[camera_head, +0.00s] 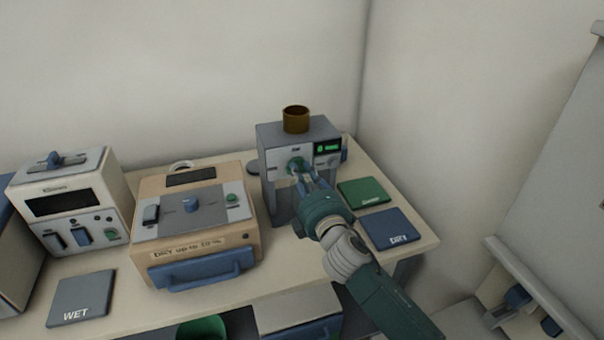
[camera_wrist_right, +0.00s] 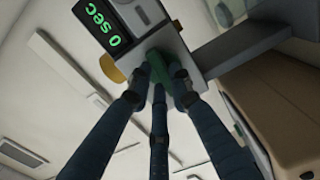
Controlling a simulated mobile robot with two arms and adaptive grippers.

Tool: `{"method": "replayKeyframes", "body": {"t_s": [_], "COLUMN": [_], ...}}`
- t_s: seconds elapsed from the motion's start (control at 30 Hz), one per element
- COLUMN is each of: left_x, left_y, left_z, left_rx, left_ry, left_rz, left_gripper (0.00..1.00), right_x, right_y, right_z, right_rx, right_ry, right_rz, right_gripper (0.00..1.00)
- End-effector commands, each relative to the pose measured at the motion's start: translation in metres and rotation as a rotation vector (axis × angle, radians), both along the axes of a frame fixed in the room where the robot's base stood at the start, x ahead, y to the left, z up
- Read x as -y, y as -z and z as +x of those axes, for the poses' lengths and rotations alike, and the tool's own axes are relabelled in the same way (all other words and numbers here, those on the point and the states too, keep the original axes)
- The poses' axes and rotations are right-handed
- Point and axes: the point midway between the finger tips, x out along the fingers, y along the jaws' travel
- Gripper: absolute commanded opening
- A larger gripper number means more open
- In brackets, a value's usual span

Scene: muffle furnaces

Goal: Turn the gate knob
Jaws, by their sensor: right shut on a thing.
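The gate knob (camera_head: 297,165) is a green round knob on the front panel of a grey box-shaped device (camera_head: 284,207) at the back right of the table. In the right wrist view the green knob (camera_wrist_right: 158,66) sits between the dark fingers. My right gripper (camera_head: 308,178) reaches in from the lower right and is shut on the knob, its fingertips partly covering it. It also shows in the right wrist view (camera_wrist_right: 160,85). The device's display (camera_wrist_right: 98,22) reads "0 sec" in the right wrist view. My left gripper is not in view.
A brown cup-like part (camera_head: 296,119) stands on top of the device. A tan furnace (camera_head: 195,243) and a white device (camera_head: 72,208) stand to the left. Green (camera_head: 362,192), blue DRY (camera_head: 391,228) and grey WET (camera_head: 81,297) pads lie on the table (camera_head: 300,272). The wall is close behind.

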Motion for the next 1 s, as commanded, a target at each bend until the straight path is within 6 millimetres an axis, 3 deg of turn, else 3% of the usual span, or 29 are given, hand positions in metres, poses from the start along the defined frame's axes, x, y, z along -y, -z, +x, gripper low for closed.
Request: {"method": "replayKeyframes", "body": {"t_s": [1.0], "left_x": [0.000], "left_y": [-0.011], "left_z": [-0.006], "left_rx": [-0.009], "left_ry": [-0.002], "left_rz": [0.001], "left_gripper": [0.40], "right_x": [0.004], "right_y": [0.002], "right_z": [0.001], "right_rx": [-0.288], "right_ry": [0.002], "right_rz": [0.879], "right_gripper": [0.00]}}
